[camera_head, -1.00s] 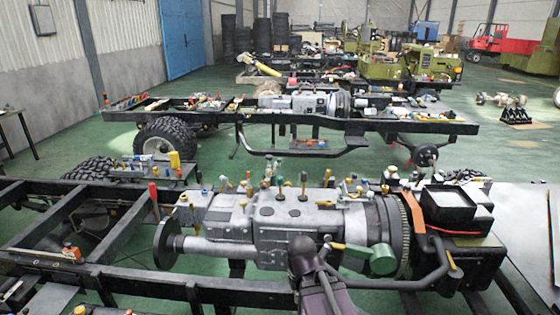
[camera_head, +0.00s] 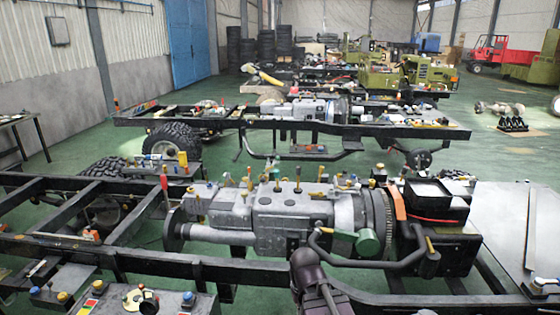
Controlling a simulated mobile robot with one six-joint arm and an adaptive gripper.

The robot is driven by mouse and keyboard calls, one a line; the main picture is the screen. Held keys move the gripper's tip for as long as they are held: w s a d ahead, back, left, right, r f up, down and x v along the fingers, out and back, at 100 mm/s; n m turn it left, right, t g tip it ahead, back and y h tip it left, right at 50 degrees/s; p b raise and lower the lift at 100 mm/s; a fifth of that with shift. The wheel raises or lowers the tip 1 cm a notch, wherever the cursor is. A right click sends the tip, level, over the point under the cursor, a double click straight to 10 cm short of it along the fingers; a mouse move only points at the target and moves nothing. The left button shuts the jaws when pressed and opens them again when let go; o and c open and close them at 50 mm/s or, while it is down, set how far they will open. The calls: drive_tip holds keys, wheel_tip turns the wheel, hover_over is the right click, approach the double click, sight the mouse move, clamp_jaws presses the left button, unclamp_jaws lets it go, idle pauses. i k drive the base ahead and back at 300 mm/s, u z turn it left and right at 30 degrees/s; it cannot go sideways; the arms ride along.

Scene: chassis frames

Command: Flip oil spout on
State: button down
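No part can be identified for certain as the oil spout. A green cylinder (camera_head: 367,243) with a small yellow piece (camera_head: 325,230) at its left sits on the near side of the grey engine and gearbox (camera_head: 280,217), beside a bent black pipe (camera_head: 385,263). Small levers and caps in several colours stand along the engine's top. A dark purple jointed part (camera_head: 308,277), seemingly my arm, rises from the bottom edge in front of the near rail. My gripper's fingers cannot be made out.
The engine sits in a black chassis frame (camera_head: 190,263). A black box (camera_head: 435,200) stands at its right, near a pale panel (camera_head: 515,225). Loose parts with coloured knobs lie at the lower left. A second chassis (camera_head: 225,122) stands behind, with green floor (camera_head: 490,150) between.

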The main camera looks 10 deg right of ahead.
sight(278, 159)
drive_tip(key=k, duration=0.6)
drive_tip(key=u, duration=0.65)
drive_tip(key=i, duration=1.95)
drive_tip(key=z, duration=0.95)
drive_tip(key=i, duration=0.9)
drive_tip(key=z, duration=0.2)
